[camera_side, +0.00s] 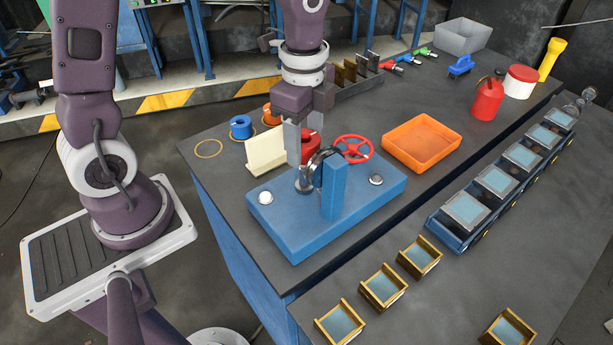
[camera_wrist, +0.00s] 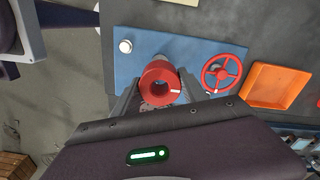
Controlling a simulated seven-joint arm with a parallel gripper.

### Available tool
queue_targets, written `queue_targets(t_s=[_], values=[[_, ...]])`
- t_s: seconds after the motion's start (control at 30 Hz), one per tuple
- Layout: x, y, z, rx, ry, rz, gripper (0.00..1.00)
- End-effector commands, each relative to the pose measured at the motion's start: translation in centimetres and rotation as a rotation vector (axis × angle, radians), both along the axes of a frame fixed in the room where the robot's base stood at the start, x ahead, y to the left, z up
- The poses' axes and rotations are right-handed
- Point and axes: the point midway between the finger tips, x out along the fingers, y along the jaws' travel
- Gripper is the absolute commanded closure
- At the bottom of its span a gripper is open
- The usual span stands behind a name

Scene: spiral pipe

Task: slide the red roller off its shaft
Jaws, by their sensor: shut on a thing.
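The red roller (camera_wrist: 160,81) is a thick ring with a pale mark on its face. It sits between the two fingers of my gripper (camera_wrist: 158,92), which are shut on it. In the side view the roller (camera_side: 308,146) is partly hidden behind a finger of my gripper (camera_side: 304,150). A curved metal shaft (camera_side: 304,181) stands by a blue post (camera_side: 333,190) on a blue base (camera_side: 290,235). The roller is close to the top of this metal. I cannot tell whether the shaft is still inside the roller's hole.
A red handwheel (camera_side: 354,149) stands close to the right of my gripper. A cream block (camera_side: 266,152) is to its left. Blue (camera_side: 240,127) and orange (camera_side: 271,115) rollers lie behind. An orange tray (camera_side: 421,143) sits farther right, with clear table around it.

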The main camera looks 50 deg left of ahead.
Motion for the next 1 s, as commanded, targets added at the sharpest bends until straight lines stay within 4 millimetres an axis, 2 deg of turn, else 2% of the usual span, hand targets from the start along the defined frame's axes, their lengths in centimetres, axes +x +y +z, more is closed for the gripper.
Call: queue_targets(t_s=[0.4,0.67,0.87,1.0], values=[[0.0,0.0,0.6,-0.001,-0.001,0.000,0.90],[0.1,0.0,5.1,0.000,-0.006,0.000,0.90],[0.6,3.5,5.2,0.000,0.001,0.133,0.90],[0.7,7.0,5.2,-0.001,0.002,0.265,0.90]])
